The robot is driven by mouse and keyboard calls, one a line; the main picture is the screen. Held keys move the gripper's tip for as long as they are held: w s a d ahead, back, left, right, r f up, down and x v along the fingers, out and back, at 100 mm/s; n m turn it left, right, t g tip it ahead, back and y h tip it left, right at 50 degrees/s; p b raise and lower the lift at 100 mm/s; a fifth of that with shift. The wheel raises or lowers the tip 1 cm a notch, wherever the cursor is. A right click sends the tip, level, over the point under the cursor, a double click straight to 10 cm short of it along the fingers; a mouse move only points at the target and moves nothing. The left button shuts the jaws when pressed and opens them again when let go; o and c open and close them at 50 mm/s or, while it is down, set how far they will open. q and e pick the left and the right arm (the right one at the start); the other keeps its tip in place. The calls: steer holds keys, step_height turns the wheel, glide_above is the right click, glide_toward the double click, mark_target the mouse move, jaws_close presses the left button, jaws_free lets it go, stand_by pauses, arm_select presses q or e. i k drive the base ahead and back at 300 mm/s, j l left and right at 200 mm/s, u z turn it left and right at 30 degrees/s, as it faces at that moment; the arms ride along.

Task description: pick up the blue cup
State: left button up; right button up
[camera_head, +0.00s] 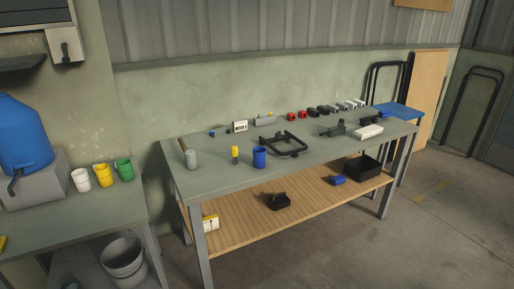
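A blue cup (259,158) stands upright near the front edge of the grey workbench (215,182), left of its middle. A yellow-topped tool or item (235,153) stands just to its left. A black frame-like part (286,147) lies close by on its right. Neither of my grippers shows in the head view, and nothing touches the cup that I can see.
Several small parts line the back. A side table (75,215) at left holds white, yellow (102,175) and green cups and a blue jug (22,135). Open floor (370,250) lies at front right.

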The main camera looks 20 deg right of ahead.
mark_target(259, 158)
steer(key=i+l, duration=0.55)
steer(key=i, duration=0.2)
steer(key=i+l, duration=0.6)
steer(key=i+z, duration=0.05)
steer(key=i, duration=0.05)
